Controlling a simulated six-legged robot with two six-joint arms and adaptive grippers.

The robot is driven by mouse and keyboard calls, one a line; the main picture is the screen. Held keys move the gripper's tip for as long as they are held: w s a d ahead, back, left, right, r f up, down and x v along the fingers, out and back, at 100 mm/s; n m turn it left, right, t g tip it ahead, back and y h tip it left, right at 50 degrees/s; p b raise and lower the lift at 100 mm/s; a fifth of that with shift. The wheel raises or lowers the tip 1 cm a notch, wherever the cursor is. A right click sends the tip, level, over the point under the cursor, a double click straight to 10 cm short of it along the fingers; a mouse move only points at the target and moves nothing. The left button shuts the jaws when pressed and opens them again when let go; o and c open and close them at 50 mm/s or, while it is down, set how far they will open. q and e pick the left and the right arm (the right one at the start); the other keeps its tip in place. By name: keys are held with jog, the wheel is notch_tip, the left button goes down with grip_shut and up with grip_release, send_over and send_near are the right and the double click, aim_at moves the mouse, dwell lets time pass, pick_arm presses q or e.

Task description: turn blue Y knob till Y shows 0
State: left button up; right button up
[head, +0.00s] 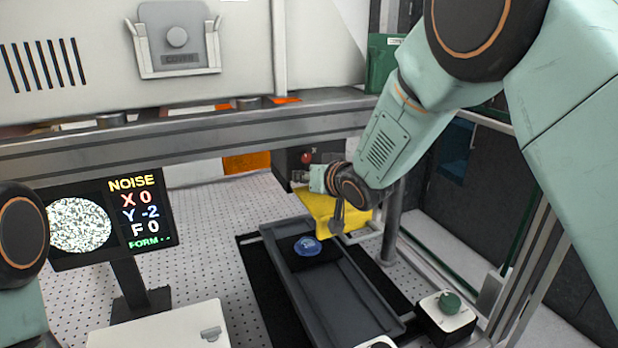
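The screen (95,222) at the left reads NOISE, X 0, Y -2, F 0 and FORM with dashes, beside a round patch of grainy speckle. A red knob (306,157) is on a dark block behind the yellow part. I cannot make out a blue Y knob for sure; my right gripper and wrist may hide it. My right gripper (316,180) is by that dark block, just above the yellow part (331,208). Its fingers are small and partly hidden, so I cannot tell whether they are closed on anything. My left gripper is out of view.
A blue disc (307,246) lies on the long dark tray (345,295). A green knob (449,302) sits on a white-topped box at the right. A metal beam (180,137) crosses above the perforated table (215,210). A white box (160,330) is in front.

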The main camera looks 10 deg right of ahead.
grip_shut()
jog(key=shift+d, duration=0.1)
jog(key=shift+m+y, duration=0.9)
jog(key=shift+m, duration=0.5)
